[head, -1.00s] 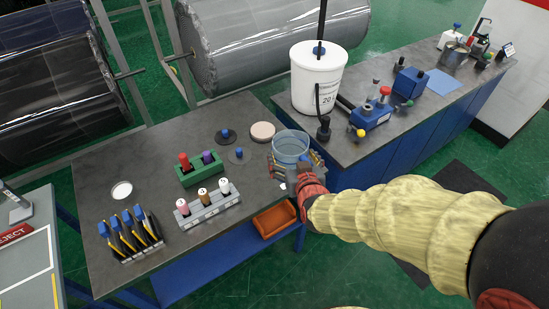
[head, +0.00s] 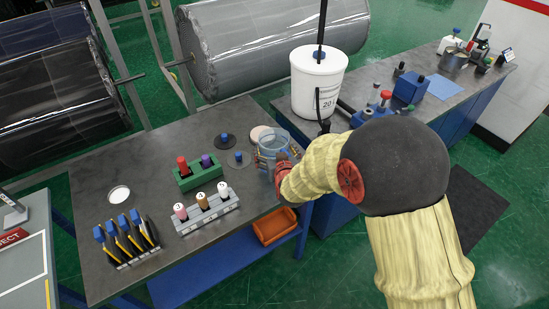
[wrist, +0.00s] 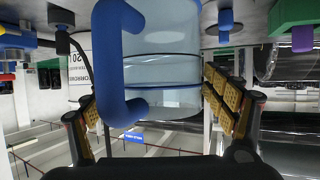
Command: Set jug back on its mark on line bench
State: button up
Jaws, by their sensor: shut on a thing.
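The clear, bluish jug (head: 272,146) is at the right end of the grey line bench (head: 140,165). My gripper (head: 273,160) is shut on the jug, its gold-padded fingers on both sides of the body. The wrist view shows the jug (wrist: 168,60) close up and upside down, with its thick blue handle (wrist: 110,65) facing the camera. I cannot tell whether its base touches the bench. I cannot tell which is the jug's mark.
A tool rack (head: 127,240) stands front left. A white bucket (head: 318,85) stands behind right. Mid-left bench is clear.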

jog(key=shift+w+a+f, duration=0.1)
jog(key=shift+w+f, duration=0.05)
jog(key=shift+f, duration=0.1)
jog(key=shift+f+b, duration=0.4)
jog(key=shift+f, duration=1.1)
jog(key=shift+f, duration=0.15)
jog(key=o, duration=1.9)
jog(key=shift+c, duration=0.2)
jog(key=shift+o, duration=0.5)
